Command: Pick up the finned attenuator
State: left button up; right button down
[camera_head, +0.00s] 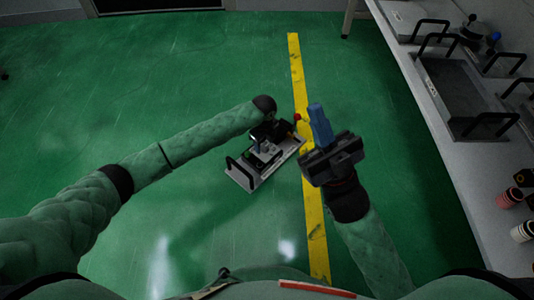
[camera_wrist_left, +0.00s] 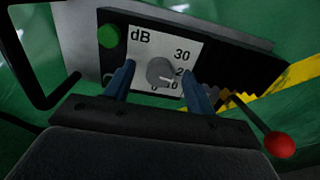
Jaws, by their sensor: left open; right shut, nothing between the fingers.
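A grey unit with black handles, which I take to be the finned attenuator (camera_head: 248,180), is below my left gripper (camera_head: 268,140) in the head view. A red ball on a rod (camera_wrist_left: 279,145) shows at the right. My right gripper (camera_head: 320,125) is shut and empty, right of the unit.
A bench (camera_head: 440,150) along the right carries a dark tray (camera_head: 455,90) with black handles and several small red, black and white parts. A yellow stripe (camera_head: 315,235) crosses the green floor (camera_head: 150,90). The floor at left is clear.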

pick_arm(q)
jog(key=shift+f, duration=0.55)
grip_shut()
jog(key=shift+r, duration=0.1)
dwell(1.0)
